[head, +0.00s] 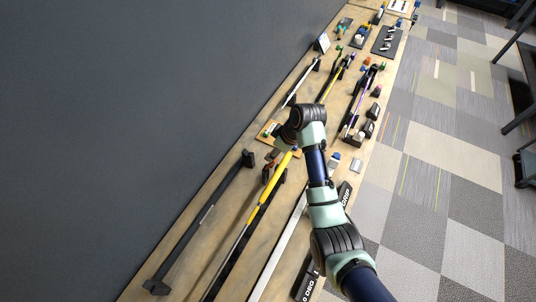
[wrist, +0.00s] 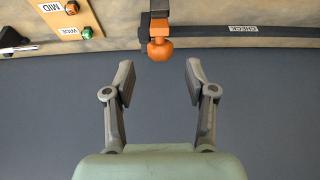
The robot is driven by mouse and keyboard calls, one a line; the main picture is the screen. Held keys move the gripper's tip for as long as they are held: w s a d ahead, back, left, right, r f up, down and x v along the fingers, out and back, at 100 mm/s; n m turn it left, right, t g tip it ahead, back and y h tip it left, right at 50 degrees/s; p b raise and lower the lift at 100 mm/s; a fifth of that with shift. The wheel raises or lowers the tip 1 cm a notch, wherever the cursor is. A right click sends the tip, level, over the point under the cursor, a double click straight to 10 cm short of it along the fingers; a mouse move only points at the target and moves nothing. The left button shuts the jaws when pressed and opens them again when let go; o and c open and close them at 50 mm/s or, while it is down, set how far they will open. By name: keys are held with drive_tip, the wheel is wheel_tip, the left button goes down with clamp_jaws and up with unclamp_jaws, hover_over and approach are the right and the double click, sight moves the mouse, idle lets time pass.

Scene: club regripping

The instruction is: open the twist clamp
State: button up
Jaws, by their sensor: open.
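The twist clamp shows in the wrist view as an orange knob (wrist: 160,49) with a smaller orange collar, on a dark bracket (wrist: 159,10). My gripper (wrist: 158,82) is open and empty. Its two grey fingers point at the knob, one to either side of its line, and the knob lies just beyond the fingertips, apart from them. In the head view my wrist hangs over the bench and hides much of the gripper; I cannot make out the knob clearly there.
A wooden board (wrist: 79,12) with labels and small orange and green knobs is at upper left in the wrist view. A dark bar (wrist: 275,31) with a label runs right of the clamp. In the head view, a yellow shaft (head: 270,188) and several tools line the bench beside a dark wall (head: 130,110).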

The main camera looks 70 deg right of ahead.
drive_tip(key=x, duration=0.5)
drive_tip(key=shift+w+f, duration=0.1)
drive_tip(key=shift+f, duration=0.05)
clamp_jaws()
